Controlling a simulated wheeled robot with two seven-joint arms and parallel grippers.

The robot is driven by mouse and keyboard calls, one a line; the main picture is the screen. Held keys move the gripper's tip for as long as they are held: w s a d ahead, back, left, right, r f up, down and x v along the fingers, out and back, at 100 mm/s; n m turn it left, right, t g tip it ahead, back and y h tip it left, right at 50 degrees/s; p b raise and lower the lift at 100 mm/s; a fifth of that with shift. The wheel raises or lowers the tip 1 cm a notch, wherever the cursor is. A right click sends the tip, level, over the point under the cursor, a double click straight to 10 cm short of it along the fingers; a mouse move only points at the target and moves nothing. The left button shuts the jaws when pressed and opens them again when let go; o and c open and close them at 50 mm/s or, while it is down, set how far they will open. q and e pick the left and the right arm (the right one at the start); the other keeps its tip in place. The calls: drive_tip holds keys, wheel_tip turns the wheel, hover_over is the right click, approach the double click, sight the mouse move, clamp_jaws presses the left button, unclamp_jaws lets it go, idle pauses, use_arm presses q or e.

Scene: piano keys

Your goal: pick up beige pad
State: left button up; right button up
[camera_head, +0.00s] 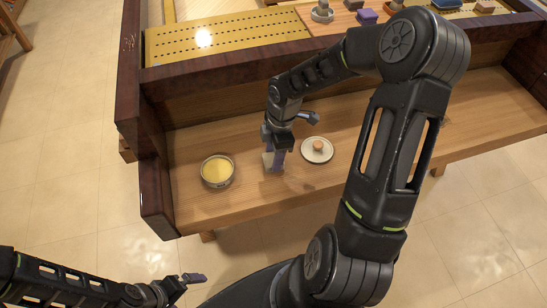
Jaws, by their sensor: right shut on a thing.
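The beige pad (267,160) is a small pale block low over the wooden bench shelf. My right gripper (274,158) points down and is shut on it. The fingers hide part of the pad, and I cannot tell whether it touches the shelf. My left gripper (190,279) is at the lower left, over the floor and away from the shelf. I cannot tell from this angle whether its fingers are apart.
A round tin with yellow content (217,171) stands left of the pad. A white saucer (317,150) with a small tan knob on it is to the right. The wooden shelf (480,125) is clear farther right. Small blocks (367,16) sit on the upper ledge.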

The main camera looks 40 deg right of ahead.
wheel_tip(320, 180, up, 10)
idle(0.5)
idle(0.4)
